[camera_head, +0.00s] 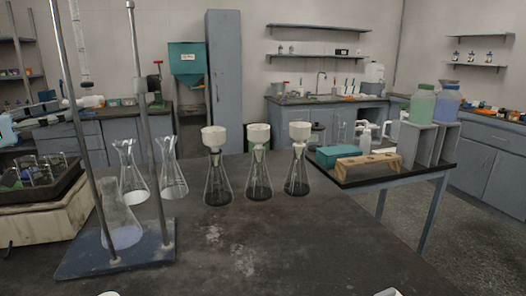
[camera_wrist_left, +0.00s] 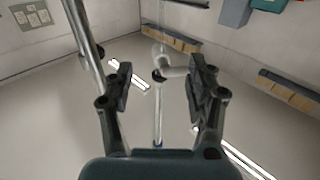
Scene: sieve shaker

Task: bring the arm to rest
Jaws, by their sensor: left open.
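A second rod (camera_wrist_left: 83,35) passes at the upper left. My right gripper does not show.
A retort stand (camera_head: 118,258) with two tall rods and a flask (camera_head: 122,226) stands front left. Several flasks, some with white funnels (camera_head: 214,137), stand behind. The dark bench (camera_head: 320,250) is clear at front right.

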